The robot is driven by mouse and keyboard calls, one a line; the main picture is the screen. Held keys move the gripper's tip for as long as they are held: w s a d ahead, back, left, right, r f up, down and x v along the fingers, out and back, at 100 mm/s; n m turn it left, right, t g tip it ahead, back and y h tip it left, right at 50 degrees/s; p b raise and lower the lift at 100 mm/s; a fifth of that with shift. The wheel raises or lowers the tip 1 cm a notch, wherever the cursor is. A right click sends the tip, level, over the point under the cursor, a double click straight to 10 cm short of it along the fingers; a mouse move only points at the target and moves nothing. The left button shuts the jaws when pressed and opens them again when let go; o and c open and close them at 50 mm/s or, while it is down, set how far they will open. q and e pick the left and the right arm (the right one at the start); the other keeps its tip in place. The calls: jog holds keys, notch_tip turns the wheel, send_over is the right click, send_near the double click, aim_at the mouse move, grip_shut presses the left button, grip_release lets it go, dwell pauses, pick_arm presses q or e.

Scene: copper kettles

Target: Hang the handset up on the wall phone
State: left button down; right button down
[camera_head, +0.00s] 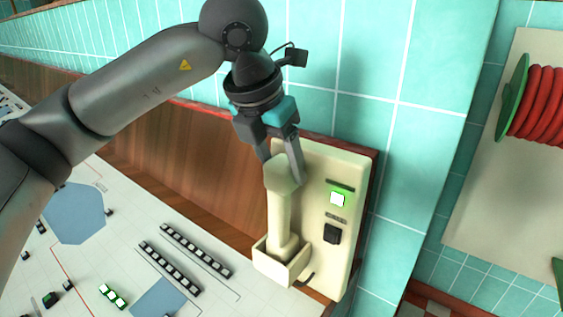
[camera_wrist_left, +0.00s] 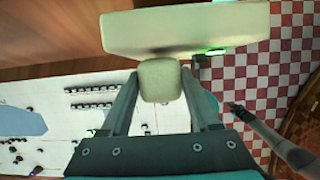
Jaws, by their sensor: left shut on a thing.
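The cream handset (camera_head: 284,215) stands nearly upright against the front of the cream wall phone (camera_head: 317,225). Its lower end is inside the open box-shaped cradle (camera_head: 272,268) at the phone's bottom; whether it rests on the floor of the box is hidden. My left gripper (camera_head: 282,170) comes from above and is shut on the handset's top end. In the left wrist view the handset's blocky end (camera_wrist_left: 160,80) sits between both fingers, in front of the phone (camera_wrist_left: 185,30). A grey arm, probably my right one, shows small at the right there; its gripper is unclear.
The phone has a lit green window (camera_head: 337,198) and a black knob (camera_head: 332,234). A white control panel (camera_head: 120,240) with rows of switches lies left, below a wooden ledge. A red hose reel (camera_head: 535,100) hangs at the right. Teal tiles cover the wall.

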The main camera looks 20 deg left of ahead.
pick_arm(q)
jog(key=shift+f+b, duration=0.65)
jog(key=shift+f, duration=0.05)
jog(key=shift+c, duration=0.2)
grip_release()
jog(key=shift+o, duration=0.2)
dwell(0.6)
jog(key=p+v, duration=0.4)
jog(key=v, duration=0.4)
dwell(0.7)
dwell(0.7)
